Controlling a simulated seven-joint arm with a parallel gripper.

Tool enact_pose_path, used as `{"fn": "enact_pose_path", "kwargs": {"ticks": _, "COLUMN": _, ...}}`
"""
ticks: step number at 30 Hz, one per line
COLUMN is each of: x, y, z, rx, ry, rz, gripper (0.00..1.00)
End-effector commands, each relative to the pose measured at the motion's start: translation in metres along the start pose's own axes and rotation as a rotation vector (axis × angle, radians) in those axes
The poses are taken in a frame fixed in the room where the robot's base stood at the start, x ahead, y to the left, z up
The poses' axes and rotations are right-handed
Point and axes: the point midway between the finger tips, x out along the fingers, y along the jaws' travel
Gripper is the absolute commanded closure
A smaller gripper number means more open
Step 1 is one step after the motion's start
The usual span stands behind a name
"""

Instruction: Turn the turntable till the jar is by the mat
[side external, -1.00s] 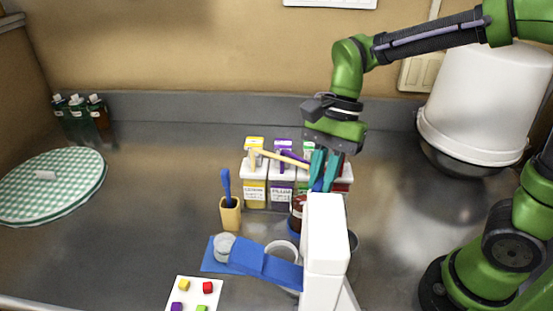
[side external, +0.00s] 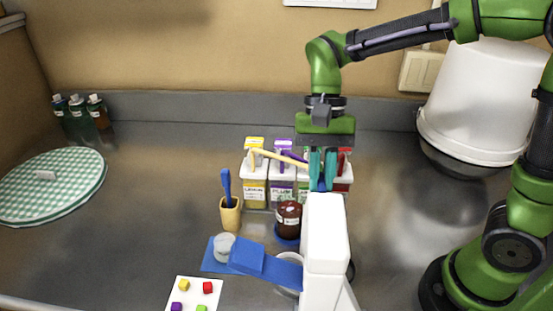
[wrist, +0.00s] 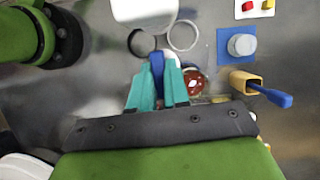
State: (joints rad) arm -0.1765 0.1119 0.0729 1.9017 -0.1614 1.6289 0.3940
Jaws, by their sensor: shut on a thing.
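The dark red jar (side external: 289,214) with a white label stands upright on a blue base (side external: 286,242), left of the white post. It also shows in the wrist view (wrist: 196,79), just right of my fingers. My gripper (side external: 322,188) points down behind the post, its teal fingers shut on a blue handle (wrist: 157,68). Most of the turntable is hidden by the post in the side view. A blue mat (side external: 209,262) lies front left of the jar with a grey cylinder on it; it also shows in the wrist view (wrist: 222,48). A gap separates jar and mat.
A white post (side external: 325,245) with a blue arm (side external: 265,265) stands in front. Several labelled cartons (side external: 255,190) stand behind the jar. A yellow holder (side external: 230,214) with a blue tool is to the left. Two rings (wrist: 183,35) lie near my fingers.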

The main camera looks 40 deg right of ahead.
Motion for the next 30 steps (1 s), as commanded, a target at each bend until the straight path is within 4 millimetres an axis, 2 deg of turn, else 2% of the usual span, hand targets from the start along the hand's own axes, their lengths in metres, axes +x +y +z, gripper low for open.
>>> {"fn": "enact_pose_path", "kwargs": {"ticks": 1, "x": 0.0046, "y": 0.0011, "z": -0.0029, "rx": -0.025, "ry": 0.003, "rz": 0.021, "gripper": 1.00}}
{"fn": "enact_pose_path", "kwargs": {"ticks": 30, "x": 0.0049, "y": -0.0019, "z": -0.0018, "rx": -0.473, "ry": 0.000, "rz": 0.207, "gripper": 1.00}}
